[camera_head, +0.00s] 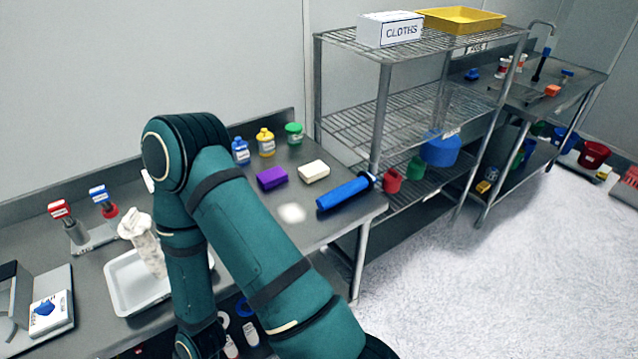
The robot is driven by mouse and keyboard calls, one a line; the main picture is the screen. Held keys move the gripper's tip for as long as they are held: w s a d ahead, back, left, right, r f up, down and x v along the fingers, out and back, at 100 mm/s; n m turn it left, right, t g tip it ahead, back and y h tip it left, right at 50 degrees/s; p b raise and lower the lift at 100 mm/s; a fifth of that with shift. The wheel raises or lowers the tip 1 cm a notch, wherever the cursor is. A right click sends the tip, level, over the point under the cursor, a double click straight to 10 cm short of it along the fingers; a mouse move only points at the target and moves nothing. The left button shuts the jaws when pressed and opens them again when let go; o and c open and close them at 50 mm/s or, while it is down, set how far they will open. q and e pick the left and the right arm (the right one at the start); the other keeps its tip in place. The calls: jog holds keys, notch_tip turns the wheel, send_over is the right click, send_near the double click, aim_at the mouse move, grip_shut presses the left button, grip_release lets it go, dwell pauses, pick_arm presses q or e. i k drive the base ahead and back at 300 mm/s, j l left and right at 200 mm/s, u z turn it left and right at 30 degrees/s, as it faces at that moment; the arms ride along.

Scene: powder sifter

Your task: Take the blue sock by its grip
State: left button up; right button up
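A blue cylinder (345,192), which looks like the blue sock, lies on its side near the right end of the steel table (330,230). Its far right end has a dark, narrower part (366,178) that may be the grip. My other arm is not in view.
A purple block (272,178), a cream block (313,171) and a pale powder patch (291,213) are near the cylinder.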

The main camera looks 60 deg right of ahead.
aim_at(365, 181)
jog(key=k+l+u, duration=0.1)
jog(key=l+u, duration=0.15)
jog(key=k+l+u, duration=0.2)
jog(key=l, duration=0.15)
jog(key=l+u, duration=0.25)
jog(key=k+l+u, duration=0.45)
jog(key=k+l, duration=0.15)
jog(key=l, duration=0.15)
jog(key=k+l+u, duration=0.15)
jog(key=k+l, duration=0.5)
